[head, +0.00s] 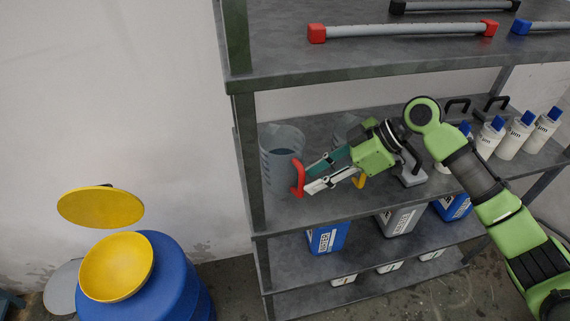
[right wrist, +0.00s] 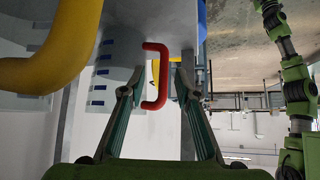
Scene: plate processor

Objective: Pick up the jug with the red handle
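The clear jug (head: 280,158) stands upright at the left end of the middle shelf, its red handle (head: 298,178) facing my right gripper. My right gripper (head: 307,178) is open, with its fingertips at the red handle. In the right wrist view the handle (right wrist: 163,78) lies between the two spread fingers (right wrist: 156,82), with gaps at the sides. That view looks upside down. My left gripper is not in view.
A second clear jug (head: 347,128) with a yellow handle (head: 359,181) stands just right, partly hidden by my gripper; that handle is close in the wrist view (right wrist: 65,45). White bottles (head: 515,135) stand further right. A shelf post (head: 249,165) is at the left, an upper shelf (head: 350,58) above.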

